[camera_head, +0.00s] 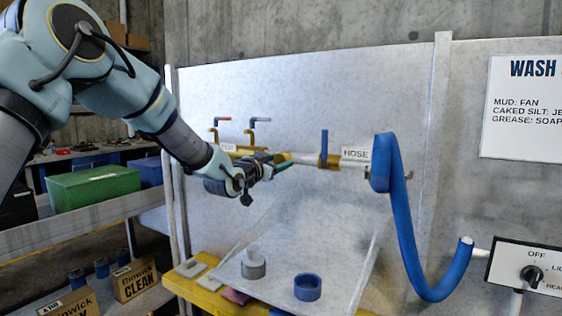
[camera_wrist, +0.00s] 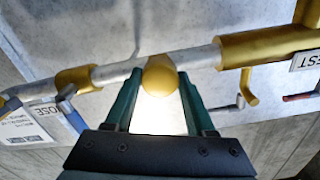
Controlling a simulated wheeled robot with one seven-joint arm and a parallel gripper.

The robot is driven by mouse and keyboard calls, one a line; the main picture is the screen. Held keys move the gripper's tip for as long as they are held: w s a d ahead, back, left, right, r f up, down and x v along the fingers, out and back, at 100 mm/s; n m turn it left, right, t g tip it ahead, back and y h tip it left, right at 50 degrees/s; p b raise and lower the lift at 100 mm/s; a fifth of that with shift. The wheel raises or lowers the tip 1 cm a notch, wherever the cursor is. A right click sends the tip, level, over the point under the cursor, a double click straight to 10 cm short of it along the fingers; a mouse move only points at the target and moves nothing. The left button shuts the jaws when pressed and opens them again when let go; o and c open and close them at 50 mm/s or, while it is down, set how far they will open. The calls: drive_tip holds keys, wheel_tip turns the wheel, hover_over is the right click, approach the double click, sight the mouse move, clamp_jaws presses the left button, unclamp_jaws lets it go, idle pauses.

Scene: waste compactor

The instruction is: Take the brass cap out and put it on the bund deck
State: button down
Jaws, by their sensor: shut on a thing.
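The brass cap (camera_wrist: 160,75) shows as a rounded yellow end between my green fingertips in the wrist view. It is in line with the grey pipe (camera_wrist: 198,58) behind it; I cannot tell whether it is still seated there. My gripper (camera_wrist: 158,88) is shut on the cap, one finger on each side. In the head view my gripper (camera_head: 284,164) is at the pipe between the TEST and HOSE labels (camera_head: 356,153), and hides the cap. A yellow deck (camera_head: 208,298), possibly the bund deck, lies low in front of the panel.
A grey cylinder (camera_head: 253,265) and a blue ring (camera_head: 308,287) stand on the pale sloped surface below the pipe. A blue hose (camera_head: 402,215) hangs at right. Small taps (camera_head: 252,130) project above the pipe at left. A shelf with a green box (camera_head: 95,188) stands left.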

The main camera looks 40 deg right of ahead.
drive_tip(key=shift+c, duration=0.8)
unclamp_jaws()
drive_tip(key=shift+c, duration=0.4)
